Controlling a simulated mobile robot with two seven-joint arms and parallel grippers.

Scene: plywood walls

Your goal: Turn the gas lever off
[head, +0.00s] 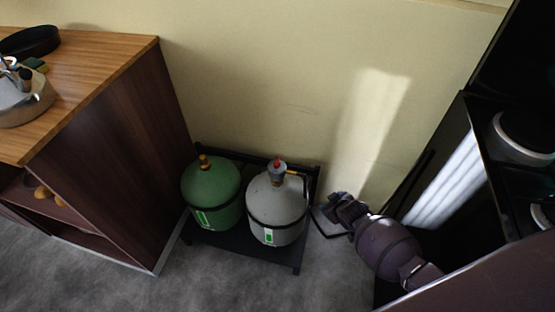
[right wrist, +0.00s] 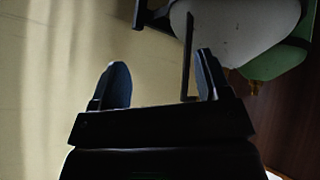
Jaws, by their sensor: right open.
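A grey gas tank (head: 275,208) stands on the floor rack in the head view. My left gripper is not in view.
A green tank (head: 212,193) with an orange-topped valve stands left of the grey one. Both are on a black rack (head: 240,247) against the cream wall. A wooden cabinet (head: 118,160) is at left. A dark appliance (head: 440,170) is at right, close to my right arm.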

